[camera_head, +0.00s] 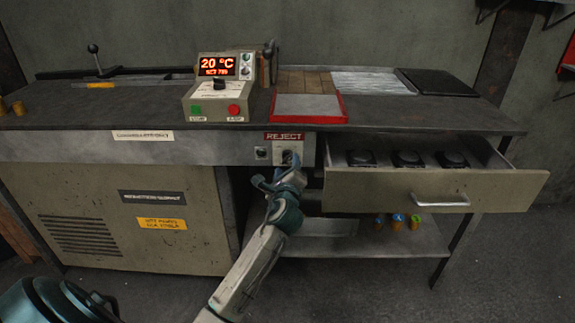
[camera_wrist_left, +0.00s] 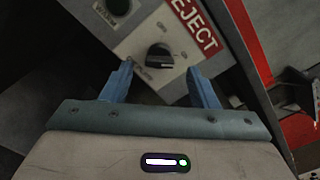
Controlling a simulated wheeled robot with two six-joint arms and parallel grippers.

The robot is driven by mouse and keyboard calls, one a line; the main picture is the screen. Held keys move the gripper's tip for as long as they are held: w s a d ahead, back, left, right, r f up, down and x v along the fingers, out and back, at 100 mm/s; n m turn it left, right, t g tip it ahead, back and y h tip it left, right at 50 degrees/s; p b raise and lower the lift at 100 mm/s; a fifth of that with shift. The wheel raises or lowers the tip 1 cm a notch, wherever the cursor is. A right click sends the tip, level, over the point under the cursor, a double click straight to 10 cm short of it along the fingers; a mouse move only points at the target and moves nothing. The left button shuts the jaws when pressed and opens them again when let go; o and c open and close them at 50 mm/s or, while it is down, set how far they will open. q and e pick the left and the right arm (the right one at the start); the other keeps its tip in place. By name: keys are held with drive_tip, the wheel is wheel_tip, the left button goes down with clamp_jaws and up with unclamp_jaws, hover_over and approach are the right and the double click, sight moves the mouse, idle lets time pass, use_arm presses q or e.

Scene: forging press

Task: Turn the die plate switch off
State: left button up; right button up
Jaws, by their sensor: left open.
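A black rotary switch (camera_wrist_left: 160,56) sits on a light grey plate on the bench front, close to the red REJECT label (camera_wrist_left: 195,22). It is taken to be the die plate switch; its small markings are unreadable. In the head view the switch plate (camera_head: 287,147) is partly covered by my gripper. My left gripper (camera_wrist_left: 160,72) is open, with its two blue fingers pointing at the plate, one on either side of the knob in the picture. I cannot tell whether they touch it. My right gripper is not in view.
A second small switch plate (camera_head: 262,153) is left of it. An open drawer (camera_head: 400,187) with several dark round pieces juts out at the right. A control box (camera_head: 218,90) reading 20 °C and a red-rimmed tray (camera_head: 340,118) stand on the bench above. Small cups (camera_head: 397,222) stand on the lower shelf.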

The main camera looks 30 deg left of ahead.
sight(287, 157)
use_arm(q)
drive_tip(key=shift+x, duration=1.25)
drive_tip(key=c, duration=1)
drive_tip(key=shift+o, duration=0.2)
